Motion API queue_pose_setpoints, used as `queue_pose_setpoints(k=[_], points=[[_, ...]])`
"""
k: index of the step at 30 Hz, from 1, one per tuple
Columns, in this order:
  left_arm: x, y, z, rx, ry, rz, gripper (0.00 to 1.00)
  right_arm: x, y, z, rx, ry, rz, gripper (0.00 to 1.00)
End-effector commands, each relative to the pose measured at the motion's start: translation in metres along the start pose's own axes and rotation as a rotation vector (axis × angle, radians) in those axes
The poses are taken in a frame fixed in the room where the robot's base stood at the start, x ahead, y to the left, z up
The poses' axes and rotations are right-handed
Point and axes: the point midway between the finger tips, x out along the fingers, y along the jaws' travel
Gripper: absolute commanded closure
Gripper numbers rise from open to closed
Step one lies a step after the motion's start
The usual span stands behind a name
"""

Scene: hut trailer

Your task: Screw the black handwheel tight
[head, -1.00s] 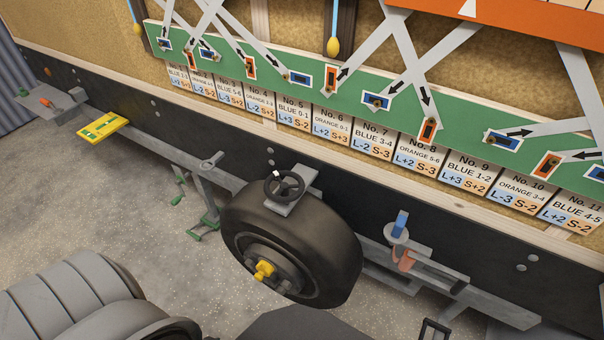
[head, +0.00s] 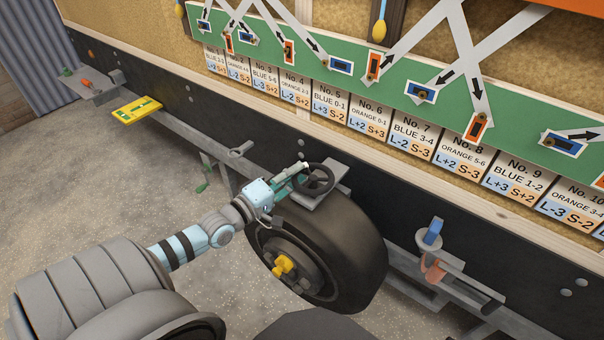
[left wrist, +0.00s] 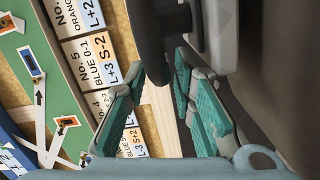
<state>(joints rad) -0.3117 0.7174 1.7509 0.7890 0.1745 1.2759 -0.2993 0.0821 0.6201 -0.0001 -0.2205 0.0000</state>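The black handwheel (head: 328,180) sits on a grey bracket above the tyre, at the trailer's side. My left gripper (head: 299,176) reaches in from the left and is at the wheel's left rim. In the left wrist view the gripper (left wrist: 160,78) has its two green-padded fingers apart. The handwheel's dark rim (left wrist: 149,40) comes down between the fingertips, with a gap visible beside it. I cannot tell whether either finger touches it. My right gripper is not in view.
The tyre (head: 350,250) with a yellow hub piece (head: 284,265) is just below the handwheel. A blue-handled part (head: 433,232) stands to the right. The trailer wall with the green board (head: 400,95) rises behind. A yellow plate (head: 137,109) lies at left.

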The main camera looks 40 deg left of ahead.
Motion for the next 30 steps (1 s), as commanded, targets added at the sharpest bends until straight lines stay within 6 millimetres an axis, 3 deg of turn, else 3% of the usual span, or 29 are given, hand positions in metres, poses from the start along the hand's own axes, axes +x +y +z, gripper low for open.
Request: queue_pose_setpoints(k=[6,16,21,30], points=[[0.027,-0.003,0.000,0.000,0.001,0.001,0.76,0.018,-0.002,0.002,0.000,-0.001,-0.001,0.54],[0.031,0.000,0.000,0.001,0.000,-0.002,0.76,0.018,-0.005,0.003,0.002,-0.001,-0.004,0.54],[0.031,0.000,0.000,0.001,0.000,-0.002,1.00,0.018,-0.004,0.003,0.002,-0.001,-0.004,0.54],[0.032,-0.002,-0.001,0.001,-0.008,0.004,1.00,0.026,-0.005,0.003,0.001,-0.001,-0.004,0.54]])
